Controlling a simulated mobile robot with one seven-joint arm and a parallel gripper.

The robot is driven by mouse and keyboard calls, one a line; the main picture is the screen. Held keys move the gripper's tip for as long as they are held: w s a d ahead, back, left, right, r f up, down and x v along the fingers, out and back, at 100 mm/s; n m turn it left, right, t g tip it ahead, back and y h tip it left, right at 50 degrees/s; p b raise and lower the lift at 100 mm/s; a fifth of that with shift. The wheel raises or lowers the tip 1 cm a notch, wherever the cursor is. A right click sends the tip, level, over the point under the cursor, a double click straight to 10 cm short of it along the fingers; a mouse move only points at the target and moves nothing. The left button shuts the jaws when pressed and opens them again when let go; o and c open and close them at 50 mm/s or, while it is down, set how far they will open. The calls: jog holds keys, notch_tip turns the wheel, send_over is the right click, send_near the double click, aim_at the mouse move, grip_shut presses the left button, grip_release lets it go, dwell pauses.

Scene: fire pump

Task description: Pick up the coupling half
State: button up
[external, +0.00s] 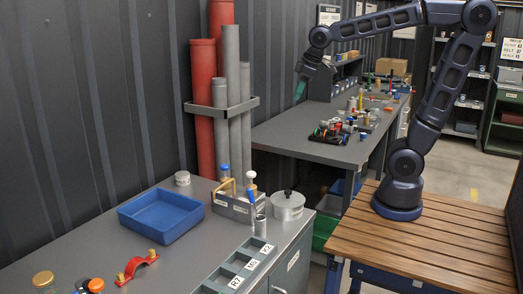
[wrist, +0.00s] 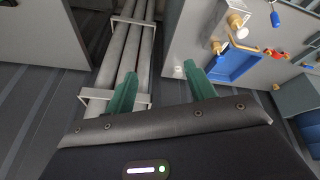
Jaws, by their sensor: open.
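I cannot tell for sure which item is the coupling half. Small metal and coloured parts lie on the far bench (external: 310,143), some on a dark tray, too small to name. On the near bench (external: 90,250) stand a round grey lidded piece (external: 287,206) and a small pale cylinder (external: 182,178). My gripper (external: 300,91) is high in the air near the wall, beyond the upright pipes and well away from both benches' items. In the wrist view its two green fingers (wrist: 159,72) are spread apart with nothing between them.
Red and grey pipes (external: 230,90) stand upright in a bracket between the benches. The near bench holds a blue tray (external: 160,215), a red clamp (external: 136,267), a tool caddy (external: 236,207) and a labelled slotted box (external: 235,268). Shelves stand at the back.

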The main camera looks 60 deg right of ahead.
jog(key=w+a+f+n+y, duration=0.1)
jog(key=w+a+n, duration=0.3)
jog(key=w+a, duration=0.95)
jog(key=n+g+y, duration=0.3)
jog(key=n+g, duration=0.1)
jog(key=n, duration=0.6)
send_over(136, 261)
jog(key=d, duration=0.3)
notch_tip(136, 261, down, 28)
jog(key=x, duration=0.4)
jog(key=shift+w+f, duration=0.25)
jog(key=shift+s+d+x, duration=0.1)
jog(key=shift+d+x, duration=0.05)
jog(key=shift+x, duration=1.15)
jog(key=shift+s+d+x, duration=0.15)
jog(key=shift+x, duration=1.15)
jog(key=shift+f, duration=0.1)
